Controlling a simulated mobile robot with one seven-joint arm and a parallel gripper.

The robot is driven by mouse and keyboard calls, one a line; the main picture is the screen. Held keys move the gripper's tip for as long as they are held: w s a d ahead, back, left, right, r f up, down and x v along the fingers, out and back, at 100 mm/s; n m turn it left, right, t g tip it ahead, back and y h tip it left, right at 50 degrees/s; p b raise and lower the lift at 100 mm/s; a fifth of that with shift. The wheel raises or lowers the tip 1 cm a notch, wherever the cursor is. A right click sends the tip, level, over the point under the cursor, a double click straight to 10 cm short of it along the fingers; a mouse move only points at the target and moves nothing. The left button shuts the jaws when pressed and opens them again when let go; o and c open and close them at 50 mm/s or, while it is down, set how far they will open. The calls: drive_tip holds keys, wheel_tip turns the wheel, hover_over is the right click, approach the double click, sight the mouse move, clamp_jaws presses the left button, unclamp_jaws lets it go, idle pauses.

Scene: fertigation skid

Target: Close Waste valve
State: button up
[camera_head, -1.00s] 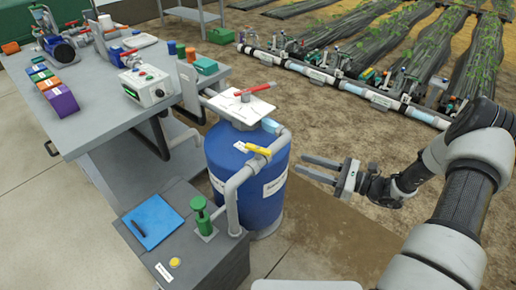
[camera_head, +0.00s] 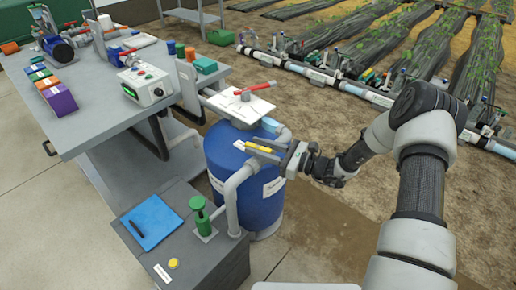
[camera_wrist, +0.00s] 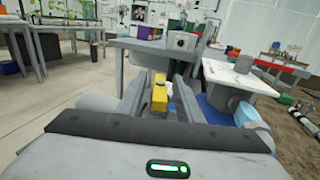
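The yellow valve handle (camera_head: 259,147) sits on the grey pipe (camera_head: 232,195) in front of the blue tank (camera_head: 250,205). My gripper (camera_head: 264,149) reaches in from the right at the handle's height. In the wrist view the yellow handle (camera_wrist: 160,94) stands between the two grey fingers of my gripper (camera_wrist: 159,92). The fingers are apart, with gaps beside the handle, so the gripper looks open around it and not clamped. The valve body under the handle is mostly hidden by the fingers. The label wording is too small to read.
A red lever (camera_head: 256,86) is on the white plate (camera_head: 240,105) above the tank. A green-topped fitting (camera_head: 198,208) and blue clipboard (camera_head: 152,221) are on the grey box at the front. A workbench (camera_head: 95,120) stands left; open soil floor lies right.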

drive_tip(key=shift+a, duration=0.1)
clamp_jaws()
drive_tip(key=shift+s+r+m+t+h+p, duration=0.1)
drive_tip(key=shift+r+m+t+h+p, duration=0.1)
drive_tip(key=shift+m+t+h+p, duration=0.5)
drive_tip(key=shift+f+m+t+h+p, duration=0.1)
drive_tip(key=shift+m+t+h+p, duration=0.45)
drive_tip(key=shift+t, duration=0.65)
drive_tip(key=shift+f+m+t, duration=0.15)
drive_tip(key=shift+m+t, duration=0.25)
drive_tip(key=shift+m, duration=0.05)
unclamp_jaws()
